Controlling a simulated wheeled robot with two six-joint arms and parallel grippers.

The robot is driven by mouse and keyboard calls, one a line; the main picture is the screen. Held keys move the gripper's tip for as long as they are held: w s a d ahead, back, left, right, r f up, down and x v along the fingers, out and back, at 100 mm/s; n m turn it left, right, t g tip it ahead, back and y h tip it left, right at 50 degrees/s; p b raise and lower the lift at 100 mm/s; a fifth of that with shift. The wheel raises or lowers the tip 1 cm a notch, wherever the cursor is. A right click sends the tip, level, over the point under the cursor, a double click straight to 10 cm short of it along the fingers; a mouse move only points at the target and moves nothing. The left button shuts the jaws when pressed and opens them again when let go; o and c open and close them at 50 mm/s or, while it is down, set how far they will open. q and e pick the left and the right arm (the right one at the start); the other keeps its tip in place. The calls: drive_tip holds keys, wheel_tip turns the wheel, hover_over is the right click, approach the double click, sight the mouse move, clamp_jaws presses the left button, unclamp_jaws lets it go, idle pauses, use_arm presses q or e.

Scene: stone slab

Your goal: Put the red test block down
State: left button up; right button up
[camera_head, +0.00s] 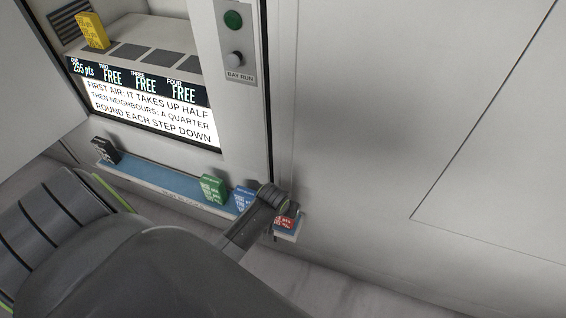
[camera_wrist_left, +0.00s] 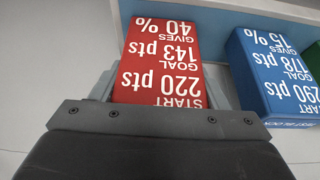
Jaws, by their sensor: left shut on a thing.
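The red test block (camera_head: 286,222) is at the right end of a blue ledge in the head view, partly hidden by my left gripper (camera_head: 279,205). The left wrist view shows the red block (camera_wrist_left: 157,62) between the jaws, its printed face reading 220 pts start, 143 pts goal, gives 40 %. My left gripper is shut on it. I cannot tell whether the block's underside touches the ledge. My right gripper is not in view.
The blue ledge (camera_head: 160,180) also carries a blue block (camera_head: 243,197), close beside the red one, a green block (camera_head: 213,188) and a black block (camera_head: 106,150). A yellow block (camera_head: 92,31) stands in a bay above a lit sign (camera_head: 150,112). A panel has buttons (camera_head: 234,20).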

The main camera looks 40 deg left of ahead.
use_arm(q)
drive_tip(key=o, duration=1.3)
drive_tip(key=shift+f, duration=0.1)
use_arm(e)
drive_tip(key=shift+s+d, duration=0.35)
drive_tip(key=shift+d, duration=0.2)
